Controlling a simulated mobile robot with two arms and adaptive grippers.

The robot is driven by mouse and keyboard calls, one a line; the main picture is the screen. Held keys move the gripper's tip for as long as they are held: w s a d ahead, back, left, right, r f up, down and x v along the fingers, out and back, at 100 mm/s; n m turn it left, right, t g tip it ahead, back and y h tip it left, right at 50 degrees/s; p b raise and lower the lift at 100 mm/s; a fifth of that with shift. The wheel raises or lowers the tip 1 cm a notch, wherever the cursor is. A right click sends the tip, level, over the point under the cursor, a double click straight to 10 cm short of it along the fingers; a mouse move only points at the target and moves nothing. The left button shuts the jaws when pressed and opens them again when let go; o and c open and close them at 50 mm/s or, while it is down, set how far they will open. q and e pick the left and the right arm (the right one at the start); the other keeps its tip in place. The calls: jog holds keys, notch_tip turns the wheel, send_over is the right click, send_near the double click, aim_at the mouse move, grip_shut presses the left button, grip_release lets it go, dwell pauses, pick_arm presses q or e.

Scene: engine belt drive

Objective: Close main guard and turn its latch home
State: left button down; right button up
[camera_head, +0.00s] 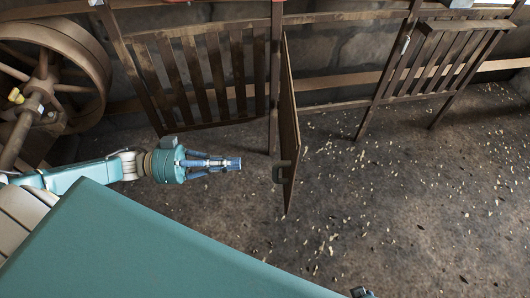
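The main guard (289,120) is a wooden gate panel, swung out from the fence frame and seen nearly edge-on.
A slatted guard panel (195,78) stands behind my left gripper, and another slatted panel (440,60) stands at the right. A large spoked wheel (75,87) is at the upper left. The littered floor (410,200) is open to the right of the guard.

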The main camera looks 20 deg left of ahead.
aim_at(294, 161)
pick_arm(q)
jog(key=x, duration=1.2)
jog(key=shift+w+d, duration=0.3)
jog(key=shift+d, duration=0.2)
pick_arm(e)
jog(key=shift+w+a+r, duration=0.1)
jog(key=shift+w+r, duration=0.35)
jog(key=shift+r, duration=0.35)
pick_arm(q)
jog(key=shift+w, duration=0.1)
